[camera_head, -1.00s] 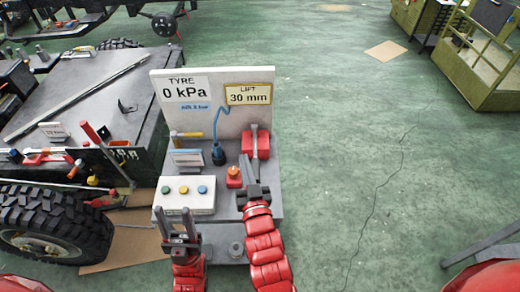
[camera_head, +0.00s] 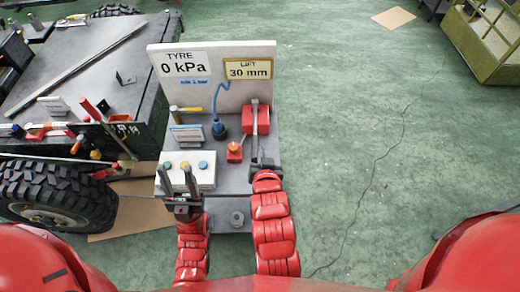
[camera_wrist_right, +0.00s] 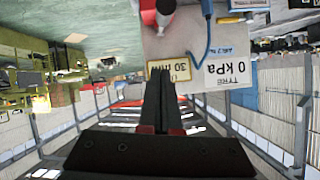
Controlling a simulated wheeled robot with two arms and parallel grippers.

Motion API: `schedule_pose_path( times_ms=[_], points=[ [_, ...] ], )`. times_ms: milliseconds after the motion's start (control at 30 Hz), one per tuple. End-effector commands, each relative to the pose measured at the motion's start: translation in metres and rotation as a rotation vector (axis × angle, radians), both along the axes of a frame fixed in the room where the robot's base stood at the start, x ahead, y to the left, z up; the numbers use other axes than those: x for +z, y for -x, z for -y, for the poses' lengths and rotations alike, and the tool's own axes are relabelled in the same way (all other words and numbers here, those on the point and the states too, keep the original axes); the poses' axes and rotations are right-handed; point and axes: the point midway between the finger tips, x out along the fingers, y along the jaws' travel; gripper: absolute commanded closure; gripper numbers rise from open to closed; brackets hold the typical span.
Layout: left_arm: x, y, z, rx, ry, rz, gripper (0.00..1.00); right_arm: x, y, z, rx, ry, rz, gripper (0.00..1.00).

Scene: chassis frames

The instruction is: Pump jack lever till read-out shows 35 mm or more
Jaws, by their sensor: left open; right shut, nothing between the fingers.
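The red jack (camera_head: 262,120) stands at the right of the grey bench. Its thin grey lever (camera_head: 255,128) runs forward toward my right gripper (camera_head: 259,163). That gripper is shut and empty at the lever's near end; I cannot tell whether it touches it. In the right wrist view its fingers (camera_wrist_right: 160,95) are together, with a red part (camera_wrist_right: 150,15) and a grey bar (camera_wrist_right: 165,7) at the top. The lift read-out (camera_head: 248,69) shows 30 mm.
The tyre read-out (camera_head: 181,63) shows 0 kPa. A red-orange button block (camera_head: 235,151) and a blue hose fitting (camera_head: 219,129) stand left of the lever. A big tyre (camera_head: 55,190) and a cluttered dark table (camera_head: 85,75) are at left.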

Motion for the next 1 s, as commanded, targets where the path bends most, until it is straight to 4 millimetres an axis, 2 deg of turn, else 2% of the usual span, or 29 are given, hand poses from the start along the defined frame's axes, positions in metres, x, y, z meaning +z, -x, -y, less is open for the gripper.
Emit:
schedule_pose_path(
  times_ms=[33,200,567,600,733,900,1000],
  points=[
    [-0.012,0.0,0.0,0.0,0.0,0.0,0.5,-0.008,-0.005,0.0,-0.002,-0.002,0.004,1.0],
    [-0.044,0.0,0.0,0.0,0.0,0.0,0.5,-0.021,-0.024,0.0,-0.003,-0.001,0.006,1.0],
    [-0.111,0.0,0.0,0.0,0.0,0.0,0.5,-0.042,-0.064,-0.002,-0.002,0.001,0.006,1.0],
    [-0.095,0.0,0.0,0.0,0.0,-0.002,0.5,-0.034,-0.07,-0.002,-0.002,0.004,-0.002,1.0],
    [-0.084,0.0,0.0,0.0,0.0,0.0,0.5,-0.044,-0.085,-0.004,0.0,0.003,-0.004,1.0],
    [-0.072,0.0,0.0,0.0,0.0,0.0,0.5,-0.068,-0.077,-0.009,0.002,0.005,-0.005,1.0],
    [-0.069,0.0,0.0,0.0,0.0,0.0,0.5,-0.075,-0.076,-0.011,0.001,0.003,0.0,1.0]
  ],
)
